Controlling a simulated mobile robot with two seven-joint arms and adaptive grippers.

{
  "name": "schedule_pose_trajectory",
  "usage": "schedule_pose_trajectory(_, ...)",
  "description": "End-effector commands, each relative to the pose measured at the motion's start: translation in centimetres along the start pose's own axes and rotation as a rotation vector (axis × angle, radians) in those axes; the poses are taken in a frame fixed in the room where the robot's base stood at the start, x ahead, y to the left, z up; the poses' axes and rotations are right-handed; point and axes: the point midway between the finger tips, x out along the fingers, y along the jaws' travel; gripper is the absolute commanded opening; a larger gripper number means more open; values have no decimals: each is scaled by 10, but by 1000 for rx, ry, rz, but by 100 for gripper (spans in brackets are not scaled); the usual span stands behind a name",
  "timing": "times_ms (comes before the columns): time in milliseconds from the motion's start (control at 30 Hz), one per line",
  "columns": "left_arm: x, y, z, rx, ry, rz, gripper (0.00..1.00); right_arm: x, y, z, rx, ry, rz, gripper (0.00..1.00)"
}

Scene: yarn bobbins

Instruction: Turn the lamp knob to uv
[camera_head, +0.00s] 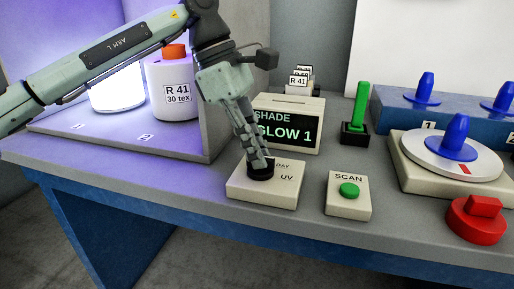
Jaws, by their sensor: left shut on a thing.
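The lamp knob (261,174) is a dark round knob on a cream box (265,196) at the front of the table. The box shows the words DAY and UV to the right of the knob. My left gripper (259,164) points down and is shut on the knob from above. The fingers cover most of the knob, so I cannot tell which word it points to. My right gripper is not in view.
A SCAN box with a green button (349,190) stands just right of the knob box. Behind is a display (288,124) reading SHADE GLOW 1. A lit booth with a bobbin labelled R 41 (174,90) is left.

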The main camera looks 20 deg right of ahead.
Motion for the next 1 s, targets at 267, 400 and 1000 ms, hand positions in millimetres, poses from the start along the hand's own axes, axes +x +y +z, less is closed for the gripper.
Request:
schedule_pose_trajectory(267,-1,0,0,1,0,3,21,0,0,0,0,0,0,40)
schedule_pose_trajectory(400,-1,0,0,0,0,2,31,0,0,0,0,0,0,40)
schedule_pose_trajectory(1000,-53,1,1,-1,0,5,31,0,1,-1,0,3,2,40)
